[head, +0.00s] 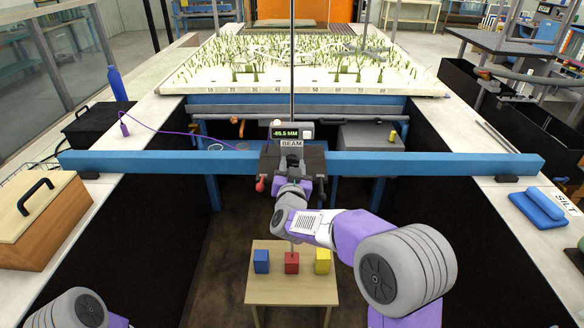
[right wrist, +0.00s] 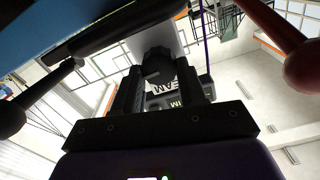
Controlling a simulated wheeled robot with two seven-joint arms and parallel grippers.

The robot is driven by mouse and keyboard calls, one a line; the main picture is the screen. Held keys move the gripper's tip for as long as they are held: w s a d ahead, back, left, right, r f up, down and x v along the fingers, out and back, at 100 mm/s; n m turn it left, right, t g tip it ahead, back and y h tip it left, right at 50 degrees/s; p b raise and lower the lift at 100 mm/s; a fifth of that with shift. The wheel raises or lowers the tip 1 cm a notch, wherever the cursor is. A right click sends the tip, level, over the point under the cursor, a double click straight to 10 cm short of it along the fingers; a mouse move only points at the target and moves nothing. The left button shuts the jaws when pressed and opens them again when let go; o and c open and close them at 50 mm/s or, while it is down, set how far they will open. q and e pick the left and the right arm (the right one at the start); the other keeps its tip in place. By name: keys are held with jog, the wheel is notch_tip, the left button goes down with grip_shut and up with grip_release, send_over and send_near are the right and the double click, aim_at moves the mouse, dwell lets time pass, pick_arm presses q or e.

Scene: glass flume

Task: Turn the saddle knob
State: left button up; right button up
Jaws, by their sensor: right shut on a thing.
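The dark saddle (head: 318,160) sits on the blue beam (head: 430,163), with a "BEAM" label and a small display reading about -85.5 MM (head: 286,133). My right gripper (head: 291,172) is at the front of the saddle, and my wrist hides most of the knob in the head view. In the right wrist view the dark, lobed saddle knob (right wrist: 158,65) sits between the two fingers of my right gripper (right wrist: 161,85), which is shut on it. My left gripper is out of view; only a part of my left arm shows at the lower left.
A red-ended lever (head: 260,186) sticks out left of the saddle; it is near my gripper. Below stands a small wooden table (head: 292,291) with blue, red and yellow blocks. A wooden box (head: 40,220) is at left, a blue bundle (head: 537,207) at right.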

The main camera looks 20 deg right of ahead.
jog(key=o, duration=1.1)
jog(key=shift+c, duration=0.2)
jog(key=v, duration=0.7)
jog(key=shift+s+p, duration=0.35)
jog(key=shift+p, duration=0.1)
jog(key=shift+a, duration=0.1)
